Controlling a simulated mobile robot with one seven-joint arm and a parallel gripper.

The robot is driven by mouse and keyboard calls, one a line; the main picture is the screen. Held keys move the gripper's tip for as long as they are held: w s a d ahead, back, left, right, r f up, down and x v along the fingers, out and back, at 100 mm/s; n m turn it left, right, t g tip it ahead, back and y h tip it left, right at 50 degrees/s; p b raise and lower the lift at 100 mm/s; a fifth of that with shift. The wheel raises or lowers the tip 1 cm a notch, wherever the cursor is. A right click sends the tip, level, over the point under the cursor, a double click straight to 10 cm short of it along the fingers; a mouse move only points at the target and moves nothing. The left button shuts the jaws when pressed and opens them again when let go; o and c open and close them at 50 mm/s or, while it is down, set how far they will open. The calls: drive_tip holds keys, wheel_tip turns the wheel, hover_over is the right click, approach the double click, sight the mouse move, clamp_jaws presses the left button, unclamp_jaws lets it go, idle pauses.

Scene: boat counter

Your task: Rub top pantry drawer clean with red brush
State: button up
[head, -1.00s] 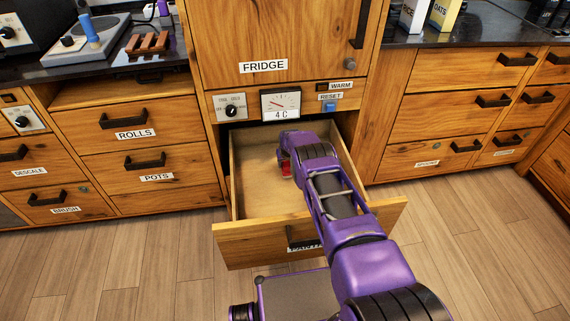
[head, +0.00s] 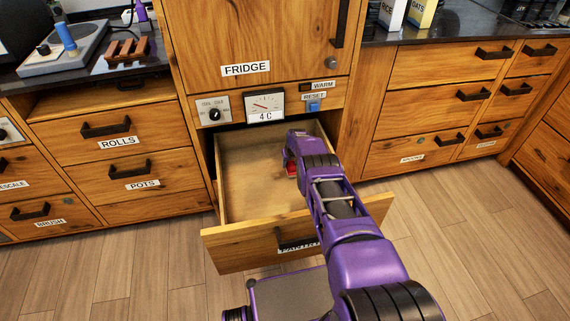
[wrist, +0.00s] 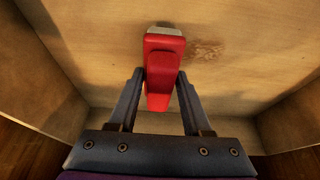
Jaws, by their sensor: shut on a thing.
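The pantry drawer (head: 238,186) is pulled open under the fridge, its front label partly covered by my arm. My gripper (wrist: 160,88) is down inside the drawer and shut on the red brush (wrist: 163,62). In the wrist view the brush's pale bristle end (wrist: 165,31) is at the drawer floor (wrist: 245,75); I cannot tell whether it touches. A brown dirty patch (wrist: 206,51) lies on the floor just right of the bristle end. In the head view only a little of the red brush (head: 291,168) shows, at the drawer's right side; my arm hides the rest.
The drawer's side walls (wrist: 40,80) close in on both sides of my gripper. The fridge door (head: 255,35) and a panel with a gauge (head: 264,107) are above. Shut drawers (head: 105,128) stand to the left and more (head: 440,105) to the right.

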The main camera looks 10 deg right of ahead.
drive_tip(key=shift+d+f, duration=0.15)
drive_tip(key=shift+a+f, duration=0.15)
drive_tip(key=shift+a, duration=1.85)
drive_tip(key=shift+a+f, duration=0.1)
drive_tip(key=shift+a, duration=1.9)
drive_tip(key=shift+d+f, duration=0.1)
drive_tip(key=shift+d, duration=1.85)
drive_tip(key=shift+f, duration=0.2)
drive_tip(key=shift+s+a+f, duration=0.1)
drive_tip(key=shift+s+a, duration=0.05)
drive_tip(key=shift+a, duration=3.85)
wheel_tip(320, 180, up, 6)
drive_tip(key=p, duration=0.5)
drive_tip(key=shift+p, duration=0.35)
